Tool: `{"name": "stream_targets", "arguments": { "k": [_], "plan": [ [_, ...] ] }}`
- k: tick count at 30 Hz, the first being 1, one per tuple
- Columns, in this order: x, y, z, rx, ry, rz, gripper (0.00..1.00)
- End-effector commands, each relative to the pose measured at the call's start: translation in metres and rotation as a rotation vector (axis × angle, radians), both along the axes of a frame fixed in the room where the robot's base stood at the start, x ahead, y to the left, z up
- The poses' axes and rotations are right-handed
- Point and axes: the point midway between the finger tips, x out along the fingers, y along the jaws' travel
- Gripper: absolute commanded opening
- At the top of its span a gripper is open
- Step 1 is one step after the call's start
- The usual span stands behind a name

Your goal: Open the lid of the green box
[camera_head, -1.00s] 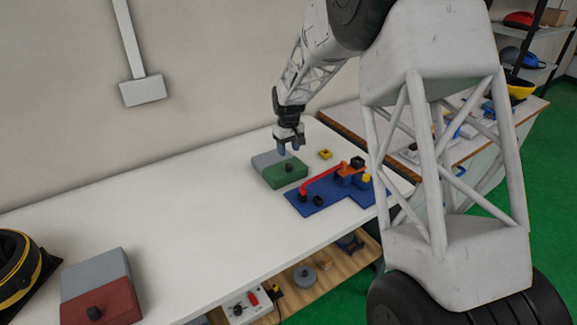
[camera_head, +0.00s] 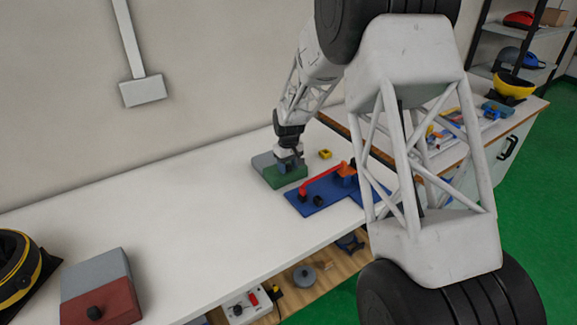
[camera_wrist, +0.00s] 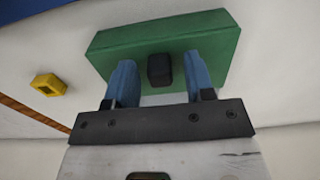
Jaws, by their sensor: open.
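The green box has a grey part (camera_head: 262,160) and a green lid (camera_head: 288,180), and it sits on the white table towards the back. In the wrist view the green lid (camera_wrist: 215,42) carries a black knob (camera_wrist: 160,70) near its middle. My gripper (camera_head: 287,167) is over the lid with its blue fingers pointing down. In the wrist view my gripper (camera_wrist: 158,75) is open, one finger on each side of the knob, with visible gaps between fingers and knob. The lid looks closed. The knob is hidden by the gripper in the head view.
A blue board (camera_head: 318,194) with a red bar (camera_head: 320,179) lies just right of the box. A small yellow block (camera_head: 325,154) is behind it. A grey and red box (camera_head: 100,290) and a black-yellow item (camera_head: 18,265) stand at the left. The table's middle is clear.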

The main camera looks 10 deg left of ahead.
Motion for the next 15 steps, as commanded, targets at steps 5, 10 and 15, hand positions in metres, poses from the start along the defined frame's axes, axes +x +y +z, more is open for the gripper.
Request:
{"name": "stream_targets", "arguments": {
  "k": [5,10,15],
  "plan": [
    [0.0000,0.0000,-0.0019,0.000,0.000,0.000,0.49],
    [-0.0001,-0.0001,-0.0018,0.000,0.000,0.000,0.47],
    [-0.0001,-0.0001,-0.0017,0.000,0.000,0.000,0.21]
  ]
}}
